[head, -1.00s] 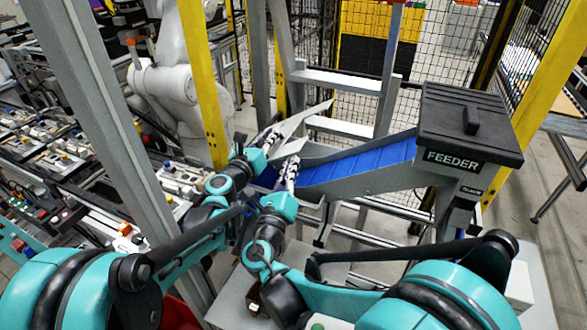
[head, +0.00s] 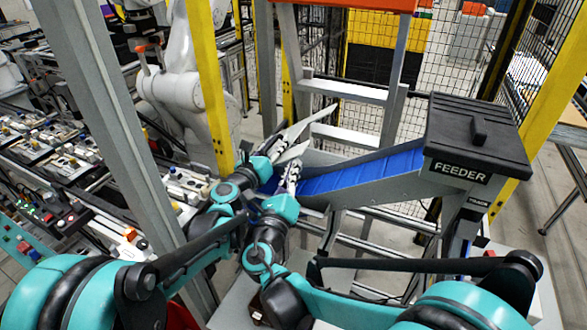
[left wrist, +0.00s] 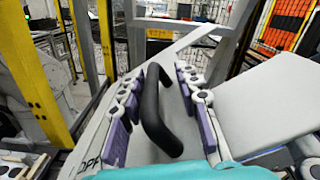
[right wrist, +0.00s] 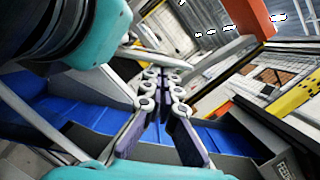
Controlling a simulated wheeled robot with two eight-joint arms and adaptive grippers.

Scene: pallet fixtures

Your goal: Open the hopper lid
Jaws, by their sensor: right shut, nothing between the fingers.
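The grey hopper lid (left wrist: 146,146) shows in the left wrist view, with a black bar handle (left wrist: 160,112) and part of a printed word at its left edge. My left gripper (left wrist: 162,84) is open, with one finger on each side of the handle and gaps showing between. In the head view my left gripper (head: 286,138) is at the lower end of the blue chute and hides most of the lid. My right gripper (head: 293,172) is shut and empty, just below and right of it. Its closed fingers (right wrist: 160,76) show in the right wrist view above the blue chute.
The blue chute (head: 365,170) rises right to the feeder box with a black lid (head: 475,132). Grey angled plates (head: 308,128) stand close by the grippers. A yellow post (head: 210,90) and a grey post (head: 100,120) flank the left side. A white robot arm (head: 180,90) stands behind.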

